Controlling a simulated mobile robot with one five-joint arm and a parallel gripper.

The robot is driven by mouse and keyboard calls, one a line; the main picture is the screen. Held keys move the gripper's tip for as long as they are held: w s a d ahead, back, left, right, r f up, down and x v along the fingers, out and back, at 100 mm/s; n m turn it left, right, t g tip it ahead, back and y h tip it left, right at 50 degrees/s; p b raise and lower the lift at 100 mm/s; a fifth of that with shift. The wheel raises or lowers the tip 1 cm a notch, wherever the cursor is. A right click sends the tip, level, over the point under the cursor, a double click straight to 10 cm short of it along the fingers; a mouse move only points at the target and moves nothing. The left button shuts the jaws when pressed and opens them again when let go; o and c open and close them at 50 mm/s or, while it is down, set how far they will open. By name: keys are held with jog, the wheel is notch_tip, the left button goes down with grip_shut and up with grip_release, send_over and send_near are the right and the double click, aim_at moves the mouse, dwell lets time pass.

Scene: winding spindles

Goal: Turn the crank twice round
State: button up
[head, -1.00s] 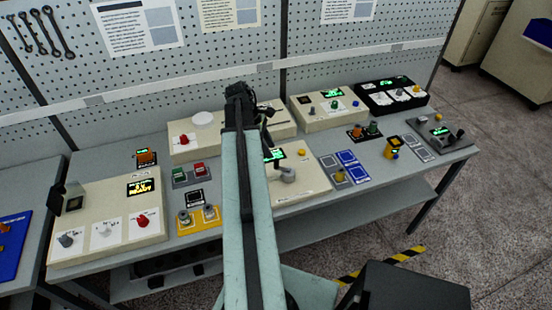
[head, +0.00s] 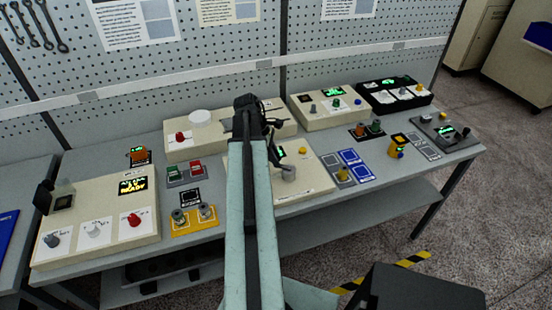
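A grey crank-like handle (head: 288,173) sits on the front right of a cream box (head: 310,183) in the middle of the bench; part of this box is hidden behind my arm. A small green display shows at the box's back edge. My gripper (head: 268,125) is dark, at the far end of my raised arm, beyond and left of the handle in the picture. It appears apart from the handle. Its fingers are too small and dark to tell whether they are open or shut.
A cream box (head: 95,225) with several knobs stands at left. A yellow tray (head: 195,219) with two round pieces lies left of my arm. A pegboard closes the back.

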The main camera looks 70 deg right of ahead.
jog(key=shift+d+m+y, duration=0.4)
jog(key=shift+d+m, duration=0.3)
jog(key=shift+m, duration=0.4)
grip_shut()
jog(key=m, duration=0.1)
jog(key=m+y, duration=0.1)
jog(key=shift+s+d+m, duration=0.15)
jog(key=shift+d+m, duration=0.15)
jog(key=shift+d, duration=0.1)
jog(key=shift+a, duration=0.1)
jog(key=o, duration=0.9)
grip_release()
jog(key=shift+c, duration=0.2)
jog(key=shift+r, duration=0.1)
